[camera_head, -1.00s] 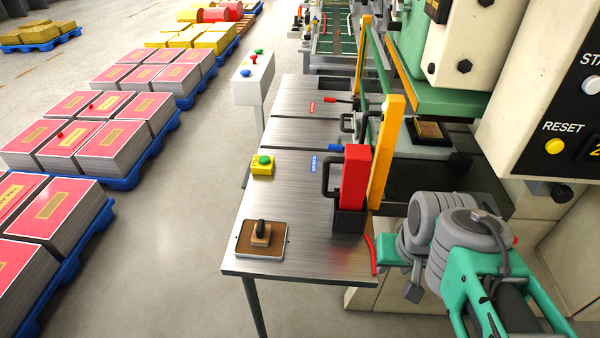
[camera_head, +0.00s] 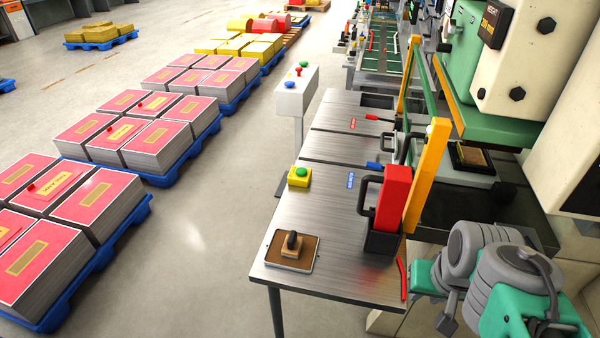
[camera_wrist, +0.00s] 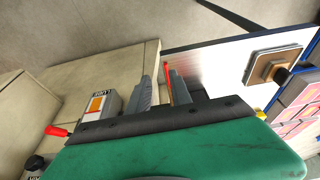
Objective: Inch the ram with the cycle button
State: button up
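A yellow box (camera_head: 299,178) with a green button (camera_head: 302,172) stands on the steel table's left edge. A white pedestal (camera_head: 294,95) behind it carries green, red and blue buttons; I see no label telling which is the cycle button. The press ram (camera_head: 480,128), with a green and yellow lower edge, is at the right, above a dark die block (camera_head: 470,157) with a brown top; a gap shows between them. My gripper (camera_wrist: 160,76) is open and empty in the wrist view, its two grey fingers apart, away from both sets of buttons.
The steel table (camera_head: 335,215) holds a stamp on a brown pad (camera_head: 292,250) and a red block with a black handle (camera_head: 391,200). A yellow post (camera_head: 428,175) stands beside the press. Pallets of red-topped stacks (camera_head: 130,140) are left; the floor between is clear.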

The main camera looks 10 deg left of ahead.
grip_shut()
dwell(1.4)
